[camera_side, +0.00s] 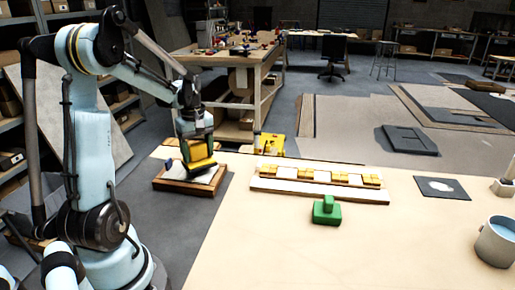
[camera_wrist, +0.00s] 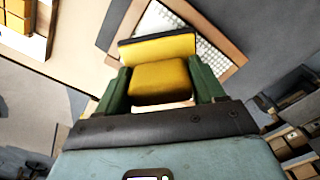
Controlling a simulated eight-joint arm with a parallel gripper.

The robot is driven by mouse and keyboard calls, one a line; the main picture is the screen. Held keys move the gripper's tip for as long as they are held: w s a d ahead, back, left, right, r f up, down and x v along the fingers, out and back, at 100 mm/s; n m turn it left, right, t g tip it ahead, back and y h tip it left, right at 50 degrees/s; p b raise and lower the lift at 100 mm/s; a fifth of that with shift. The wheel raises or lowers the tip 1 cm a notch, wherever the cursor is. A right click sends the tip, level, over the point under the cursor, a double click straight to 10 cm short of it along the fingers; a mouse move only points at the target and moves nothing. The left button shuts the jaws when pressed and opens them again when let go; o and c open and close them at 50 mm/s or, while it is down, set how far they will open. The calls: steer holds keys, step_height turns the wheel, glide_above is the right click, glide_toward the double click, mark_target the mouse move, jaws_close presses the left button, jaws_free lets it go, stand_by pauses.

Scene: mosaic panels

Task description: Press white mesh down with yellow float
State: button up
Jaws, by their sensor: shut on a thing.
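My gripper (camera_side: 196,145) is shut on the yellow float (camera_side: 201,162), above the wooden-framed panel at the table's left edge. In the wrist view the green fingers of my gripper (camera_wrist: 163,85) sit on both sides of the float's yellow block (camera_wrist: 160,80), and its dark-edged plate lies beyond. The white mesh (camera_wrist: 206,43) shows as a light grid inside the frame, partly hidden behind the float. In the side view the mesh (camera_side: 178,173) is a pale patch. I cannot tell whether the float touches it.
A white tray (camera_side: 300,190) with yellow blocks stands right of the panel frame (camera_side: 190,190). A green tool (camera_side: 326,211) lies in front of it. A grey bucket (camera_side: 495,243) and a dark square with a white patch (camera_side: 442,188) are at the right. The front middle of the table is clear.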

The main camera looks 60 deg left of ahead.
mark_target(196, 143)
steer(key=shift+r, duration=2.15)
steer(key=s+a, duration=0.3)
steer(key=shift+d+f, duration=0.1)
steer(key=shift+f, duration=2.85)
steer(key=shift+f, duration=0.6)
steer(key=shift+r, duration=3.55)
